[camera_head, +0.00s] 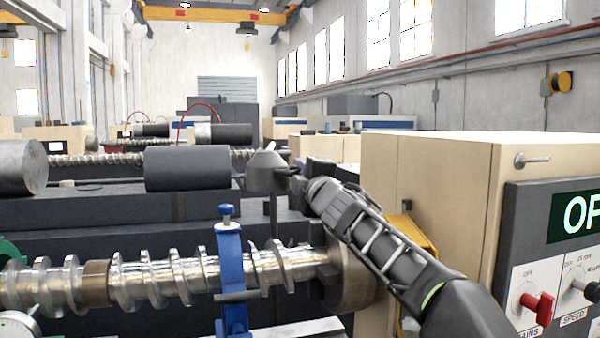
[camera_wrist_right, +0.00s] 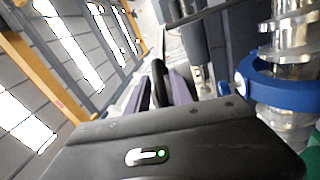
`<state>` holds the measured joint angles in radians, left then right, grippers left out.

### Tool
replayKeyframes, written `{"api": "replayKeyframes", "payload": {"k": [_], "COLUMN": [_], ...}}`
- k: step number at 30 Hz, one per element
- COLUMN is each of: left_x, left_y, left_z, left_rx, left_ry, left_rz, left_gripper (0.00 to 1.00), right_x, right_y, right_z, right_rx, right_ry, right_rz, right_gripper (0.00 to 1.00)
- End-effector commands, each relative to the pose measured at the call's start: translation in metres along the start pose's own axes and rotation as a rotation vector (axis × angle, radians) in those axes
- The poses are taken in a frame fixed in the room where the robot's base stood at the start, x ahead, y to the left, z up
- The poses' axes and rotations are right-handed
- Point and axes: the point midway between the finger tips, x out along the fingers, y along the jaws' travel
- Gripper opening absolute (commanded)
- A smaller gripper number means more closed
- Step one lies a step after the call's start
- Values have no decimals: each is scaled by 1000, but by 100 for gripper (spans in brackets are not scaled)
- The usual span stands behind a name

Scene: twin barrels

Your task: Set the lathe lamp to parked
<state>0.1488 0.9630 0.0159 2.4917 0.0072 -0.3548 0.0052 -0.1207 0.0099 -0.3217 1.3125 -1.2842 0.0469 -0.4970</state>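The lathe lamp (camera_head: 266,172) shows in the head view as a grey cone-shaped head above the lathe, with a dark stalk below it. My right gripper (camera_head: 298,172) is at the lamp's right side, close against a short dark part of it. In the right wrist view the two purplish fingers (camera_wrist_right: 160,92) stand apart, with a black curved part (camera_wrist_right: 158,72) between them. I cannot tell whether they press on it. My left gripper is in neither view.
A shiny screw shaft (camera_head: 190,277) lies along the lathe under a blue clamp (camera_head: 230,270). A beige cabinet (camera_head: 428,185) with a control panel (camera_head: 550,255) stands at the right. A dark cylinder (camera_head: 187,168) lies behind, left of the lamp.

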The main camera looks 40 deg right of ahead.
Motion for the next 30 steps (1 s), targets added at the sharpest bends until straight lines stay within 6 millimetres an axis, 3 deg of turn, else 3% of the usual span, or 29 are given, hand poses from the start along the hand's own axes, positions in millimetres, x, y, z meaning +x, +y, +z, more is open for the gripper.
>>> {"api": "replayKeyframes", "payload": {"k": [9, 30], "left_x": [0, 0], "left_y": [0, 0], "left_z": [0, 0], "left_rx": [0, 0], "left_ry": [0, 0], "left_rz": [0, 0], "left_gripper": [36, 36], "right_x": [0, 0], "right_y": [0, -1], "right_z": [0, 0], "right_rx": [0, 0], "right_ry": [0, 0], "right_rz": [0, -1], "right_gripper": [0, 0]}}
